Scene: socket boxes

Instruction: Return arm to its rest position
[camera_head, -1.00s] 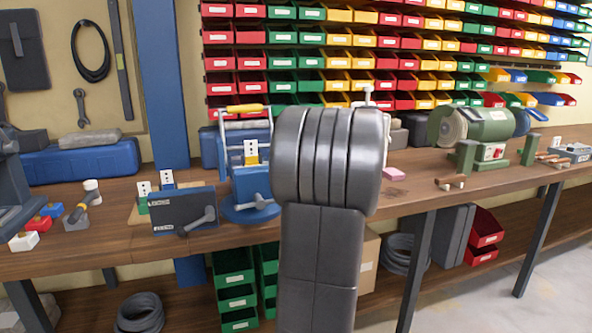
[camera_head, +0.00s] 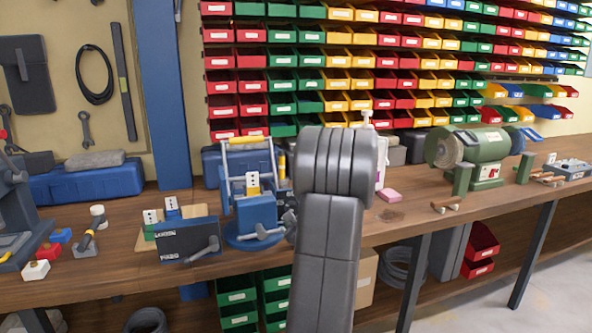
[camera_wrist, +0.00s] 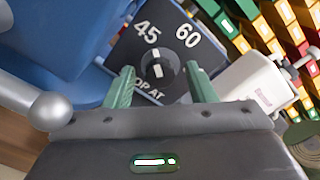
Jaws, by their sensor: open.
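My gripper (camera_wrist: 161,88) shows in the wrist view as two green fingers, apart with nothing held between them. Beyond the fingers is a dark panel (camera_wrist: 135,58) marked 45 and 60, with a round black knob (camera_wrist: 157,64) bearing a white line. I cannot tell whether the fingers touch it. In the head view my grey arm stands upright over the bench front and hides the gripper.
A blue device (camera_head: 250,215) with a yellow-topped frame stands just left of my arm on the wooden bench (camera_head: 400,228). Left of it are a dark lever box (camera_head: 187,240) and socket blocks. A green grinder (camera_head: 485,150) stands right. Coloured bins fill the back wall.

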